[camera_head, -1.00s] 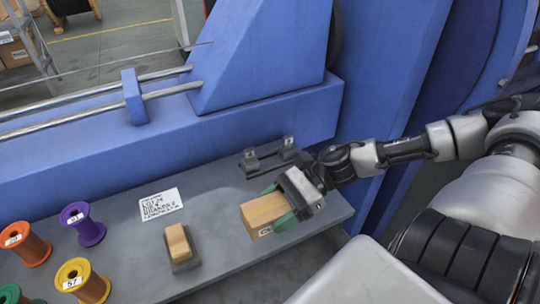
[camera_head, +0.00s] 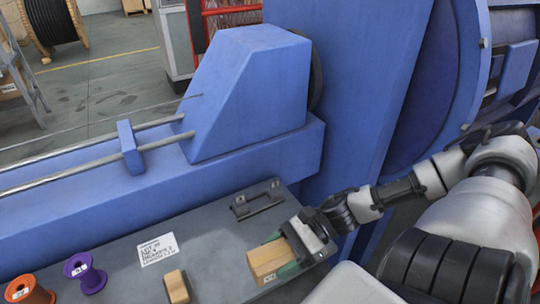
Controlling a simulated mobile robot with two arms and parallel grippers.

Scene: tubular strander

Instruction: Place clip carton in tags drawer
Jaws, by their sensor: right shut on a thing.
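The clip carton (camera_head: 268,261), a small light-brown box with a label, is at the right end of the grey bench. My right gripper (camera_head: 287,257) is shut on it from the right, with green fingers along its sides. Whether the carton touches the bench top or hangs just above it, I cannot tell. My left gripper is not in view. No drawer shows in the head view.
The blue machine (camera_head: 245,95) stands behind.

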